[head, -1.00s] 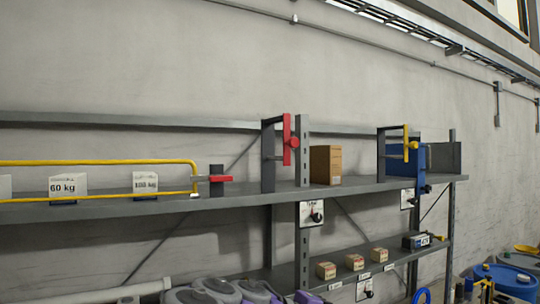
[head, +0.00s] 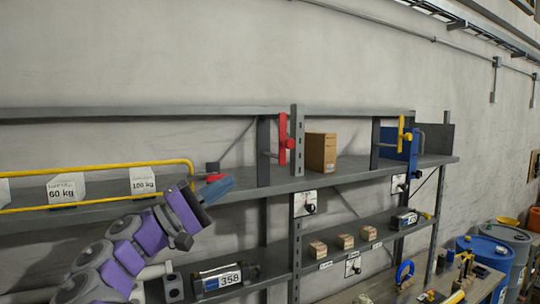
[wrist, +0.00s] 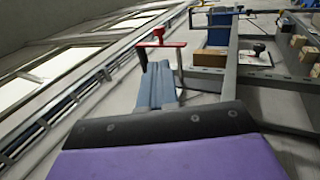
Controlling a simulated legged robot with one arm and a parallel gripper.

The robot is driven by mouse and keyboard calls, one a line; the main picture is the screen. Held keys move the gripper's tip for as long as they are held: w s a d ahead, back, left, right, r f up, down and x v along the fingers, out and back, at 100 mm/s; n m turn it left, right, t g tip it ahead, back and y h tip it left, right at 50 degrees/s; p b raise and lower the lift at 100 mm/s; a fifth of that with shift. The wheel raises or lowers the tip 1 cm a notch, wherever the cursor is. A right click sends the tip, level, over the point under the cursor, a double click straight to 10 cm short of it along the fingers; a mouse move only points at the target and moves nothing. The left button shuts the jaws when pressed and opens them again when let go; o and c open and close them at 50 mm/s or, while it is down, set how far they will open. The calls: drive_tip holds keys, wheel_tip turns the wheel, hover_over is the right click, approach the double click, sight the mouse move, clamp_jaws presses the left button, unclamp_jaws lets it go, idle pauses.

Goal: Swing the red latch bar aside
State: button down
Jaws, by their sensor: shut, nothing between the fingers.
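An upright red bar with a round red knob (head: 283,140) is mounted beside a shelf post. In the wrist view the red bar (wrist: 160,45) lies across the picture just beyond my fingertips, with a visible gap. My gripper (head: 218,189), with blue-grey fingers, is shut and empty in front of the upper shelf edge, left of and below the upright red bar. The fingers (wrist: 157,80) also show in the wrist view, together.
A cardboard box (head: 320,152) stands right of the red bar. A yellow bar (head: 401,135) stands by a blue panel farther right. The yellow rail (head: 100,163) runs along the upper shelf at left. Small boxes (head: 344,241) sit on the lower shelf.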

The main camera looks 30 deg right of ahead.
sight(285, 147)
drive_tip(key=x, duration=1.4)
drive_tip(key=shift+f+p, duration=0.1)
drive_tip(key=shift+p, duration=0.3)
drive_tip(key=shift+a, duration=0.1)
drive_tip(key=shift+w, duration=0.1)
